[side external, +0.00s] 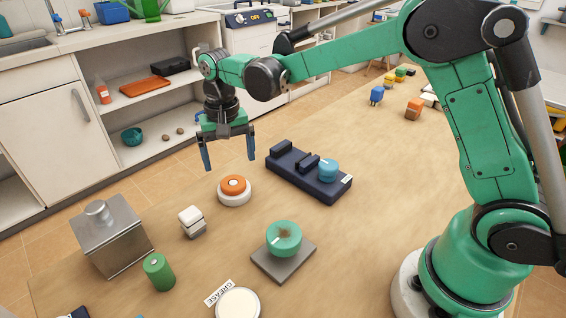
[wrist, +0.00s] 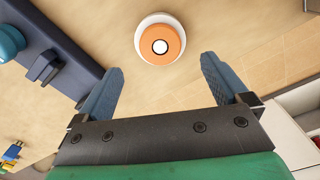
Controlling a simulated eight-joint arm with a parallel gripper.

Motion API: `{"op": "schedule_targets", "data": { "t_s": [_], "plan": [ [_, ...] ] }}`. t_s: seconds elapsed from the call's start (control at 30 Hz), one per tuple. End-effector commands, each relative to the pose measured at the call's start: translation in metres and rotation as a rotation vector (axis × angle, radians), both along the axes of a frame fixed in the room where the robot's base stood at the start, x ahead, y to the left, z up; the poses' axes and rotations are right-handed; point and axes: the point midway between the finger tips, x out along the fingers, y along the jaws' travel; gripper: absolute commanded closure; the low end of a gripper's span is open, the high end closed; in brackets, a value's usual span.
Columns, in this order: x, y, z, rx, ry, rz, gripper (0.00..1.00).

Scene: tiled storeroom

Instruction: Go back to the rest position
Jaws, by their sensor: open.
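My gripper (side external: 228,152) is open and empty, held in the air above the table, fingers pointing down. Its two blue fingers also show in the wrist view (wrist: 163,88), spread apart with nothing between them. An orange disc with a white centre (side external: 233,184) sits on a round white base in front of the gripper. In the wrist view the orange disc (wrist: 160,52) lies beyond the fingertips, apart from them.
A dark blue fixture (side external: 330,192) with a light blue knob (side external: 328,169) stands right of the gripper. A teal knob on a grey plate (side external: 284,238), a white block (side external: 190,217), a metal box (side external: 112,240) and a green cylinder (side external: 158,271) stand nearer the camera. Open shelves (side external: 150,118) stand behind.

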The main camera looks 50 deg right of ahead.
Motion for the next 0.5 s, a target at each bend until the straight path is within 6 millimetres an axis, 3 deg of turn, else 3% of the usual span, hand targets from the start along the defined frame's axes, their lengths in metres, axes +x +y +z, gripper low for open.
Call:
{"op": "schedule_targets", "data": {
  "t_s": [0.13,0.27,0.5],
  "plan": [
    [-0.003,-0.002,0.005,0.002,-0.014,0.009,0.06],
    [-0.015,-0.009,0.024,0.008,-0.075,0.050,0.06],
    [-0.060,-0.030,0.063,-0.004,-0.270,0.186,0.06]
  ]
}}
